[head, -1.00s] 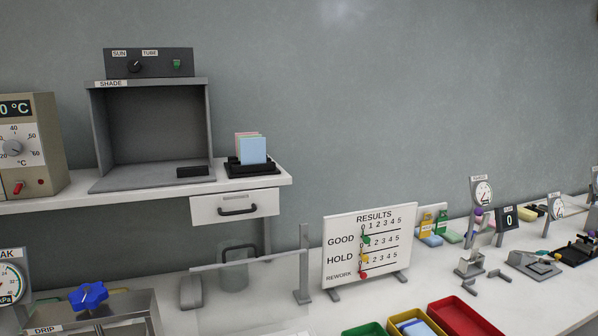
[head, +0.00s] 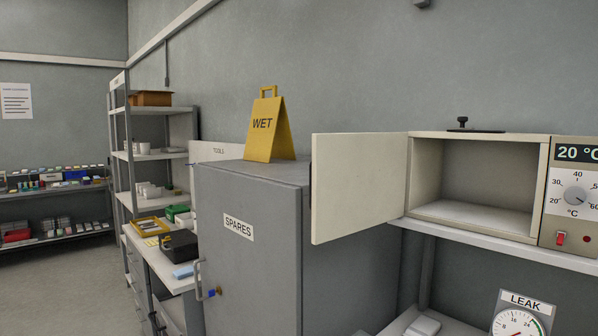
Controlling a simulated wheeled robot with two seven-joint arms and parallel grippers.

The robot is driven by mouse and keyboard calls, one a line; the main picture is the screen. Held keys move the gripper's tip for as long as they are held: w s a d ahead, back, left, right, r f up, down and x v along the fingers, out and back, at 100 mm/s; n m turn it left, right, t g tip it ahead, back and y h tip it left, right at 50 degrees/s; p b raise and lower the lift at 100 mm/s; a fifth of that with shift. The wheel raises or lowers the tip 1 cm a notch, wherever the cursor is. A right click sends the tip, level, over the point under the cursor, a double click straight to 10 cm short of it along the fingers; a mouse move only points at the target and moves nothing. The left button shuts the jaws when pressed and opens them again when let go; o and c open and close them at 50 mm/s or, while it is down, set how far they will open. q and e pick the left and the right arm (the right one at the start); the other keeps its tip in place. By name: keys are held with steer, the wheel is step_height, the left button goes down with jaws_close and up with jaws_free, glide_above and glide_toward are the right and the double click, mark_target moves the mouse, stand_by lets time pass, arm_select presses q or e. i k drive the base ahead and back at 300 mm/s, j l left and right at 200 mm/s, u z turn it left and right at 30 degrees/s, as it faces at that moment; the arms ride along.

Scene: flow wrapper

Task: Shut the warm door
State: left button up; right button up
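The warm door (head: 360,184) is a cream panel on the left side of a cream warming cabinet (head: 540,190). It stands wide open, swung out to the left and toward me, with its free edge by the grey spares cabinet. The chamber inside (head: 475,172) looks empty. The cabinet's front panel at the right reads 20 °C, with a dial (head: 576,198) and a red switch (head: 561,238) below. Neither of my grippers shows in the head view.
A grey cabinet labelled SPARES (head: 245,265) stands left of the door, with a yellow WET sign (head: 268,130) on top. The warming cabinet sits on a white shelf (head: 500,246). A LEAK gauge (head: 520,318) is below it. Open floor (head: 60,280) lies at far left.

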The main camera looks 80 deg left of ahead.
mark_target(358, 181)
steer(key=k+j+u, duration=0.1)
steer(key=j, duration=0.4)
steer(key=k+j+u, duration=0.1)
steer(key=j, duration=0.45)
steer(key=k+j+u, duration=0.1)
steer(key=j, duration=0.45)
steer(key=k+j+u, duration=0.1)
steer(key=j, duration=0.45)
steer(key=k+j+u, duration=0.1)
steer(key=j, duration=0.45)
steer(key=k+j, duration=0.2)
steer(key=k, duration=0.15)
steer(key=z, duration=0.05)
